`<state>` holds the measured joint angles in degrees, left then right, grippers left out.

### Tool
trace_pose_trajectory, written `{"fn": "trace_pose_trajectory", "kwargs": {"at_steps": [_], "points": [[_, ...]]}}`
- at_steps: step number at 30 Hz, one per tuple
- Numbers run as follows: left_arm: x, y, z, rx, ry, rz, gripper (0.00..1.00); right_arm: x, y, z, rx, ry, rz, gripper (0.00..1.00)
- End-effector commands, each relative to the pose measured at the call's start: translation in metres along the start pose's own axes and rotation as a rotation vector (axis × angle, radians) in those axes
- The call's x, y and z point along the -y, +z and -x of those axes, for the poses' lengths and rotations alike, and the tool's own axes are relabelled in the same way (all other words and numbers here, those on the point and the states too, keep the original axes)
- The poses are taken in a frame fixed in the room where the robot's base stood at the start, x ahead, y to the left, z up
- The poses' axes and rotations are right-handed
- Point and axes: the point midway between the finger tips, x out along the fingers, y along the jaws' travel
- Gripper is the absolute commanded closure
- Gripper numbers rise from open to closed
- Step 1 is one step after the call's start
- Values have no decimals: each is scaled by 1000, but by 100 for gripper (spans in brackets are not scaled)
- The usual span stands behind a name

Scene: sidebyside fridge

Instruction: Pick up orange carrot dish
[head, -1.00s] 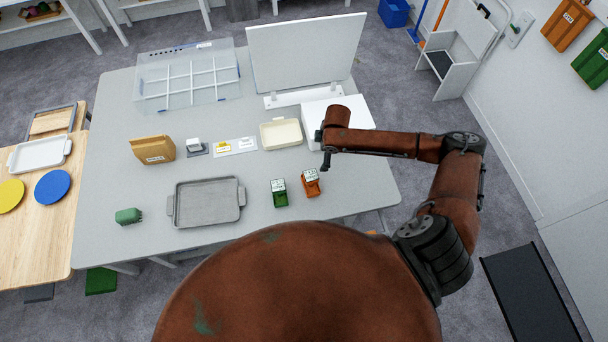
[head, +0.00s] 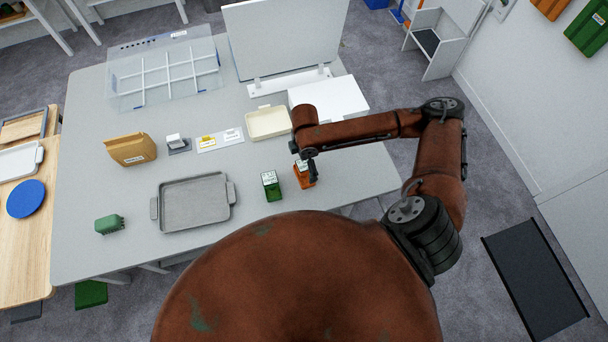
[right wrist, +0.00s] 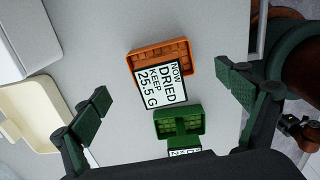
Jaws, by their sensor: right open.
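The orange carrot dish (head: 304,179) is a small orange tray with a white label, near the front right of the grey table. In the right wrist view the orange dish (right wrist: 160,52) lies ahead between my fingers, and its label reads "NOW DRIED KEEP 25.5 G". My right gripper (head: 311,165) is open and empty, above the orange dish, and partly hides it in the head view. Its two spread fingers also show in the right wrist view (right wrist: 168,95). My left gripper is not in view.
A similar green dish (head: 271,187) stands just left of the orange one. A grey tray (head: 232,213), a cream tray (head: 268,124) and a white box (head: 335,97) are also on the table (head: 110,180). The table's right edge is close by.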

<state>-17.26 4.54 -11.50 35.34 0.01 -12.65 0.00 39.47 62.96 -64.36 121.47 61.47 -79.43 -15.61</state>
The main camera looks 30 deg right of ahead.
Motion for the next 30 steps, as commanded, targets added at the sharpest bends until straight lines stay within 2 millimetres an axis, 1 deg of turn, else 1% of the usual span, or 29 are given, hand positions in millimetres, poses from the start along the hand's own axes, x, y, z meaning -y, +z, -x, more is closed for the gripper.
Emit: {"fn": "trace_pose_trajectory", "kwargs": {"at_steps": [1,5,12,15,23,30], "points": [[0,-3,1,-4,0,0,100,1,0,-6,0,-2,-2,7],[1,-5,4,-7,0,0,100,1,-1,-18,0,-1,-2,7],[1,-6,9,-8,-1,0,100,1,-3,-52,-1,-1,-1,7],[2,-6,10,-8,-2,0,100,1,-3,-61,0,0,-1,7],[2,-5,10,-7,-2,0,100,1,-3,-63,0,1,0,7],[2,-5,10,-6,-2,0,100,1,-3,-63,0,1,0,24]]}}
